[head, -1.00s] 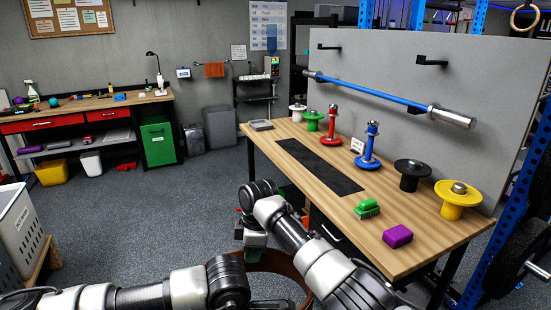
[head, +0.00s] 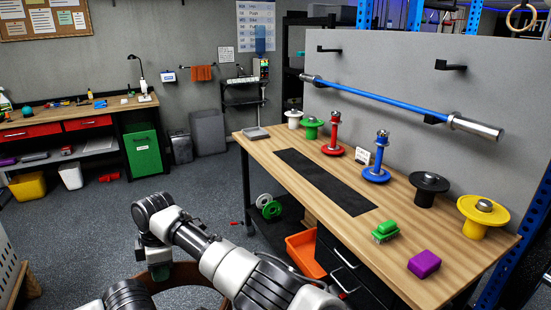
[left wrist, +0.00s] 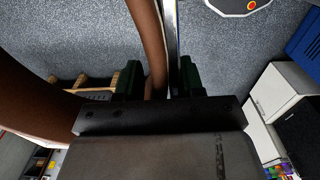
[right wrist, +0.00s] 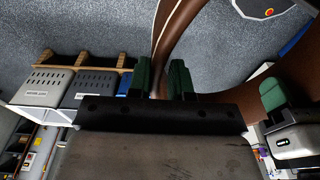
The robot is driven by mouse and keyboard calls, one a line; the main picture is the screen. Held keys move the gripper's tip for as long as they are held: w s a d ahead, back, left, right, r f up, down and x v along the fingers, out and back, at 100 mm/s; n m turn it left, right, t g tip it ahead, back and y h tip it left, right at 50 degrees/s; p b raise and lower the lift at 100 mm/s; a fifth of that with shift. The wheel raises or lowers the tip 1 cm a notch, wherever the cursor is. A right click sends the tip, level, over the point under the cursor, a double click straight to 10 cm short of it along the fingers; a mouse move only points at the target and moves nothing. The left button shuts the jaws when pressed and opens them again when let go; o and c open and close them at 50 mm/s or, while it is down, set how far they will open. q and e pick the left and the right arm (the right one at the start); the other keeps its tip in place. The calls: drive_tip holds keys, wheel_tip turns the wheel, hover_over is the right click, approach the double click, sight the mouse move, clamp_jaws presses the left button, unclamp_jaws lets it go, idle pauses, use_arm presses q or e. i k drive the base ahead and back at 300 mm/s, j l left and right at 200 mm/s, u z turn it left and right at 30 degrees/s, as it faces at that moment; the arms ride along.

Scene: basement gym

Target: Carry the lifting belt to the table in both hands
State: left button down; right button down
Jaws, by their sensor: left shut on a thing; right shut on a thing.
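The brown lifting belt (head: 190,275) shows in part below my right arm in the head view, clear of the table. In the left wrist view my left gripper (left wrist: 158,82) is shut on a brown strap of the belt (left wrist: 147,35), beside a bright metallic strip. In the right wrist view my right gripper (right wrist: 159,80) is shut on the belt (right wrist: 172,30), which curves away above and to the right. My right gripper (head: 158,268) is low in the head view, left of the table. The wooden table (head: 395,262) stands at the right, with a black mat (head: 325,182) on it.
The black mat is bare. Open floor lies left of the table.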

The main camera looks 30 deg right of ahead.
sight(329, 181)
drive_tip(key=i+z, duration=0.15)
drive_tip(key=i, duration=0.6)
drive_tip(key=i+z, duration=0.15)
drive_tip(key=i, duration=0.6)
drive_tip(key=i+j+z, duration=0.1)
drive_tip(key=i, duration=0.65)
drive_tip(key=i+z, duration=0.45)
drive_tip(key=i, duration=0.15)
drive_tip(key=i+j+z, duration=0.15)
drive_tip(key=i+z, duration=0.3)
drive_tip(key=z, duration=0.45)
drive_tip(key=i+z, duration=0.1)
drive_tip(key=z, duration=0.35)
drive_tip(key=j+z, duration=0.1)
drive_tip(key=z, duration=0.35)
drive_tip(key=j+z, duration=0.1)
drive_tip(key=z, duration=0.4)
drive_tip(key=i, duration=0.05)
